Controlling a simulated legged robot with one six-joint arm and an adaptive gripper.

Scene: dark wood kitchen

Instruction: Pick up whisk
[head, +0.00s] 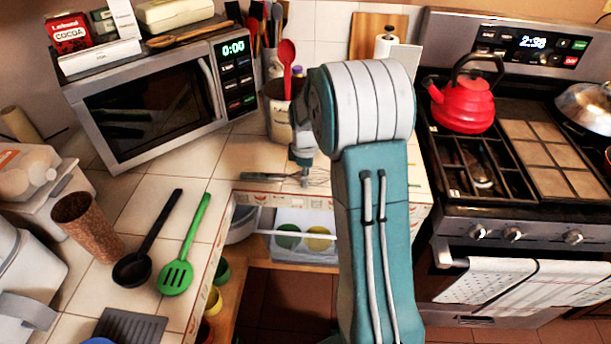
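The whisk (268,177) lies flat near the front edge of the tiled counter. Its dark handle points left and its thin wire end (320,176) runs right, partly hidden behind my arm. My gripper (304,178) points down over the whisk, around where the handle meets the wires. The fingers are small and overlap the whisk in this view, so I cannot tell whether they are apart or closed on it.
A utensil crock (278,110) stands close behind my gripper. A microwave (155,95) is to the left. A black ladle (140,255) and green slotted spatula (180,265) lie on the left counter. A stove with a red kettle (465,105) is right.

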